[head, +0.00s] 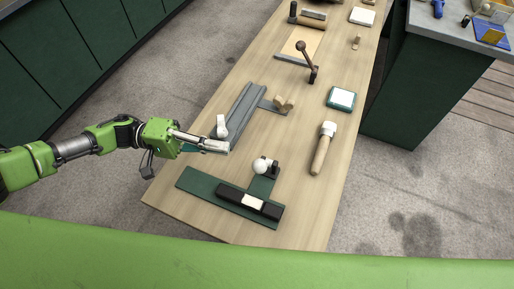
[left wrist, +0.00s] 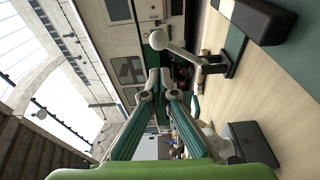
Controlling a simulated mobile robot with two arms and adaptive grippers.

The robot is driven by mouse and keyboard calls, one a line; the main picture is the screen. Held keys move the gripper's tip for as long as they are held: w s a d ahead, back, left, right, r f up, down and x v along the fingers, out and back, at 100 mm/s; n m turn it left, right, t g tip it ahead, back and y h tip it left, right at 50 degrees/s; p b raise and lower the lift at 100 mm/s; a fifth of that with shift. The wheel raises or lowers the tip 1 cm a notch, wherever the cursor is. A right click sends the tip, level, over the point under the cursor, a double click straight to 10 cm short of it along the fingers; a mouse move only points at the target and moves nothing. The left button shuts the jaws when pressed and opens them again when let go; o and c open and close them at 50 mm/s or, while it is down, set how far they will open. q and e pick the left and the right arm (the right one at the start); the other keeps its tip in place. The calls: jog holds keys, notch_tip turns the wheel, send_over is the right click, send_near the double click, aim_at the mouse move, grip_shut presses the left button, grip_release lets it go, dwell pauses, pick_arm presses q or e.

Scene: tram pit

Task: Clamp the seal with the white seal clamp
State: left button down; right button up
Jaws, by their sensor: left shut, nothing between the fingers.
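A clamp with a white ball knob (head: 261,166) stands on a green T-shaped plate (head: 200,184) at the table's near end. A black bar with a white patch (head: 233,194) lies on that plate, apart from the knob. The left wrist view shows the ball knob (left wrist: 158,40) on its lever, with a black block (left wrist: 262,18) beyond. A second white lever (head: 221,126) stands by a grey rail (head: 245,112). I cannot tell for sure which white part is the seal clamp. My left gripper (head: 227,148) is shut and empty, between the rail's near end and the ball knob.
A wooden-handled mallet (head: 322,150) lies to the right. A grey-topped counter (head: 450,40) stands at right. The table's left edge is near my arm.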

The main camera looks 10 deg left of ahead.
aim_at(264, 165)
pick_arm(q)
jog(key=d+p, duration=0.2)
jog(key=d, duration=0.6)
jog(key=shift+s+d+p, duration=0.35)
jog(key=shift+d+p, duration=0.05)
pick_arm(e)
jog(key=a+r, duration=0.1)
jog(key=r, duration=0.2)
jog(key=shift+w+a, duration=0.1)
jog(key=shift+a, duration=0.3)
jog(key=shift+d, duration=0.1)
pick_arm(q)
jog(key=shift+f, duration=0.1)
